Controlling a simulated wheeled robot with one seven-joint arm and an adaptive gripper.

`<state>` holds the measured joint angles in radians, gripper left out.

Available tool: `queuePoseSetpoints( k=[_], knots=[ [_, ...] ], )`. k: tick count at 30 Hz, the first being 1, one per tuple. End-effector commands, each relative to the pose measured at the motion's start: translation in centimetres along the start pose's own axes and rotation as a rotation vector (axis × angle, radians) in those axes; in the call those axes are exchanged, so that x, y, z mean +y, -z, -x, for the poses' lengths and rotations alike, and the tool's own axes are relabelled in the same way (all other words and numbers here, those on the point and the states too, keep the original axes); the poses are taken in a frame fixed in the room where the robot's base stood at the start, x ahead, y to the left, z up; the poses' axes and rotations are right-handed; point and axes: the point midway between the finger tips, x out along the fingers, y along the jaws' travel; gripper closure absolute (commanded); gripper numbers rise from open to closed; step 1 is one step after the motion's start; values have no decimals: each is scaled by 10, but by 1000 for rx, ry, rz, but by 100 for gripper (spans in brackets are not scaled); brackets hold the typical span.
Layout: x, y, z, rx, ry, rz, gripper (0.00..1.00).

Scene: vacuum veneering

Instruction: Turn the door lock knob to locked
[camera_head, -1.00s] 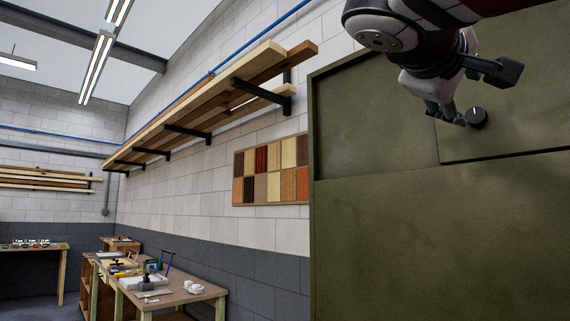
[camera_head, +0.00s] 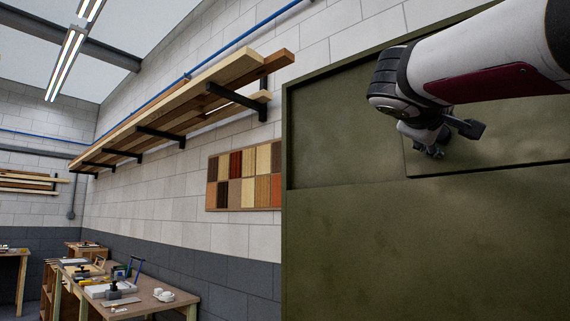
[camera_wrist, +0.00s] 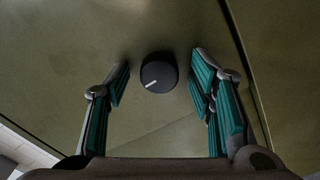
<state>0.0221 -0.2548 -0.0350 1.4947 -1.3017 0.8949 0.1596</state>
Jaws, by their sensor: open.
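The door lock knob (camera_wrist: 158,74) is a round black knob with a white pointer line on the olive-green cabinet door (camera_wrist: 185,30). In the wrist view it sits between and a little beyond the two fingers, with its pointer toward the lower left. My gripper (camera_wrist: 160,82) is open, with teal-padded fingers on either side of the knob and a gap on both sides; I see no clear contact. In the head view my gripper (camera_head: 432,152) is close to the door (camera_head: 480,160), and the knob is hidden behind it.
A wall rack with long boards (camera_head: 200,90) and a panel of wood samples (camera_head: 244,177) are left of the cabinet. A workbench (camera_head: 150,300) with tools stands at lower left. The cabinet front (camera_head: 420,250) below my gripper is clear.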

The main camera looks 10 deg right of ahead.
Motion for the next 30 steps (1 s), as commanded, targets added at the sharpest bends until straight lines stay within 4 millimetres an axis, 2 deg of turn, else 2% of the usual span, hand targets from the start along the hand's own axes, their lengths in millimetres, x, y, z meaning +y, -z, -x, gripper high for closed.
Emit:
queuePoseSetpoints(
  k=[2,6,8,9,20,30],
  knots=[
    [0,0,0,0,0,0,50],
    [0,0,0,0,0,0,82],
    [0,0,0,0,0,0,96],
    [0,0,0,0,0,0,99],
    [-1,-1,0,-1,-2,-47,99],
    [-4,-2,-2,-2,-3,-283,99]
  ],
)
